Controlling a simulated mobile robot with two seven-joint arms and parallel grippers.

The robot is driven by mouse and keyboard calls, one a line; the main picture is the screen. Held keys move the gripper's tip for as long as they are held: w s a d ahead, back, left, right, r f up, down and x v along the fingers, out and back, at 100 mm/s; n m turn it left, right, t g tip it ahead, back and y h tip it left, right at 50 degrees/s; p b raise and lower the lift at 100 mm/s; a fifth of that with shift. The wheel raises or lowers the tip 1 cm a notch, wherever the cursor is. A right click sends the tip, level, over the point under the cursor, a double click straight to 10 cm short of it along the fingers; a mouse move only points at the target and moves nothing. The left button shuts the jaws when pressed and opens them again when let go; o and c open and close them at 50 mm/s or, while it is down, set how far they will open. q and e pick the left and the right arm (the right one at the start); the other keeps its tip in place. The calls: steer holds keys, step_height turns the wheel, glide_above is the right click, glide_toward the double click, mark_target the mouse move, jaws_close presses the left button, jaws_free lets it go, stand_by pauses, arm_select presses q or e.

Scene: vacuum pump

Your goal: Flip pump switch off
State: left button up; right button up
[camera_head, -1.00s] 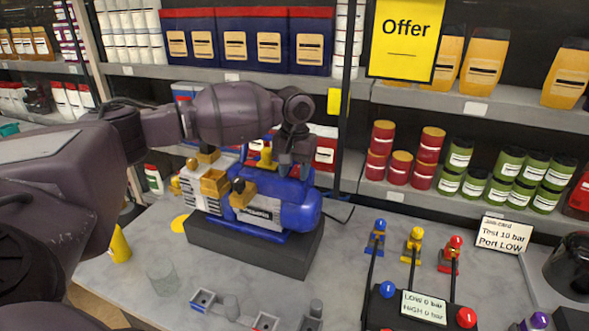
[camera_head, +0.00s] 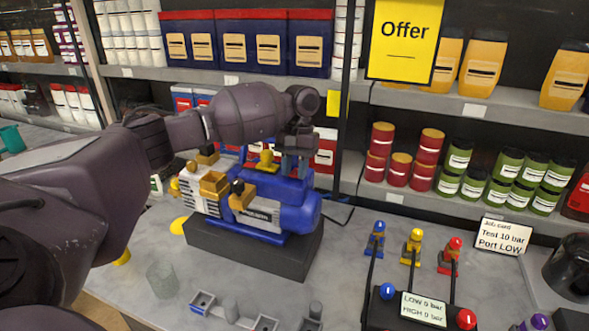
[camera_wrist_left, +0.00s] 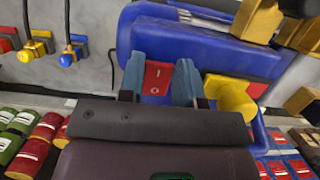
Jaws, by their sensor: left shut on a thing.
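The blue pump (camera_head: 298,217) with its silver and brass parts stands on a dark block on the bench. My left gripper (camera_head: 294,165) is at the back right of the pump, pointing down. In the left wrist view its two blue-grey fingertips (camera_wrist_left: 160,82) are shut on the red pump switch (camera_wrist_left: 157,76), which bears a white mark. The switch sits against the blue pump body (camera_wrist_left: 205,48), beside a yellow knob (camera_wrist_left: 232,97). My right gripper is not in view.
The dark block (camera_head: 215,237) supports the pump. A glass (camera_head: 161,278) and a small parts tray (camera_head: 222,306) are in front. Stocked shelves (camera_head: 400,95) close off the back.

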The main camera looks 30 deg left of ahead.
arm_select(q)
steer(key=o, duration=0.9)
steer(key=shift+r, duration=0.15)
steer(key=v, duration=1)
steer(key=shift+r+b, duration=0.35)
steer(key=shift+b, duration=0.05)
steer(key=shift+f, duration=0.1)
